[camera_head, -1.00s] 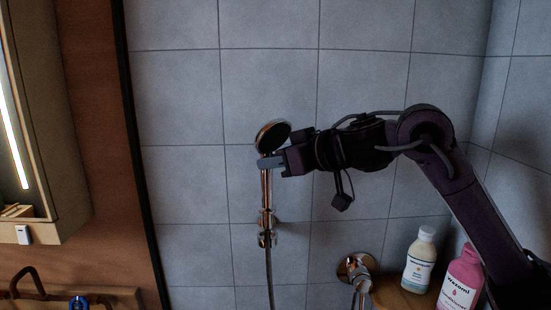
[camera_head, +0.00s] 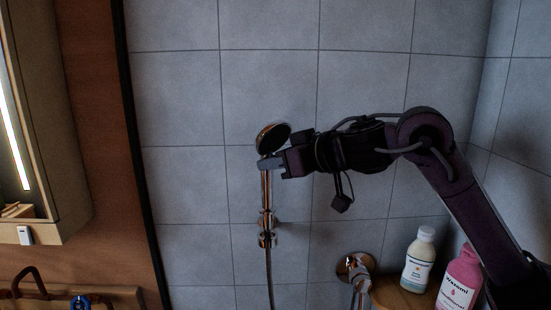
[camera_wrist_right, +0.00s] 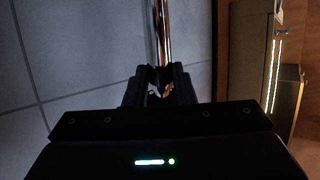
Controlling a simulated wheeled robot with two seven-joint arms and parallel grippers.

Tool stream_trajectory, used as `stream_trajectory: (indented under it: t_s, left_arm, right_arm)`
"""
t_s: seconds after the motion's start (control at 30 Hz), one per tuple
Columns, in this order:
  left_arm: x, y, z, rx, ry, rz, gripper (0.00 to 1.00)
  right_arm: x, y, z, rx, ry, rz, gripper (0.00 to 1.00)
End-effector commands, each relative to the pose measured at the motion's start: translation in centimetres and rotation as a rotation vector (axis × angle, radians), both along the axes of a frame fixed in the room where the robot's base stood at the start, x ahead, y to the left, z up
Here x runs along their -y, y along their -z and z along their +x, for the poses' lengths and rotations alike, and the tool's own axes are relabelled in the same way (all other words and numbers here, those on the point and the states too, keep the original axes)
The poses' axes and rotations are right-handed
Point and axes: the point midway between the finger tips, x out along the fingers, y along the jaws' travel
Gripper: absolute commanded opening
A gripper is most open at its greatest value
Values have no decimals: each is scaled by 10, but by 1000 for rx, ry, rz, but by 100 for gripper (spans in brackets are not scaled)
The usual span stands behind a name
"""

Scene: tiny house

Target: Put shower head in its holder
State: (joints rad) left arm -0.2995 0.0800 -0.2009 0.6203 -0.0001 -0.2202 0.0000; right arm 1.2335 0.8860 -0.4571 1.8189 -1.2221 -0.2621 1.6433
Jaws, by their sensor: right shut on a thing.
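The shower head (camera_head: 272,138) is a round dark disc with a copper rim and a copper handle (camera_head: 266,190) that hangs down below it. My right gripper (camera_head: 266,163) is shut on the handle just under the disc. In the right wrist view the copper handle (camera_wrist_right: 162,35) runs up from between the fingers (camera_wrist_right: 159,85). The copper holder (camera_head: 267,232) is on the tiled wall, and the lower end of the handle is at it. From this angle I cannot tell whether the handle sits in the holder or in front of it. My left gripper is not in view.
A grey hose (camera_head: 269,280) hangs below the holder. A copper wall fitting (camera_head: 355,268) is at the lower right. A white bottle (camera_head: 418,260) and a pink bottle (camera_head: 459,280) stand on a wooden shelf (camera_head: 395,298). A cabinet (camera_head: 50,230) is at the left.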

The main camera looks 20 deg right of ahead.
Motion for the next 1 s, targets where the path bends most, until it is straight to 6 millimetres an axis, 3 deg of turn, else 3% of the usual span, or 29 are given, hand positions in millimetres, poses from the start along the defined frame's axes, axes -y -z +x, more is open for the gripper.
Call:
stream_trajectory:
  t_s: [1.0]
  left_arm:
    - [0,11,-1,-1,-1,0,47]
  right_arm:
    - [0,15,0,2,0,1,0]
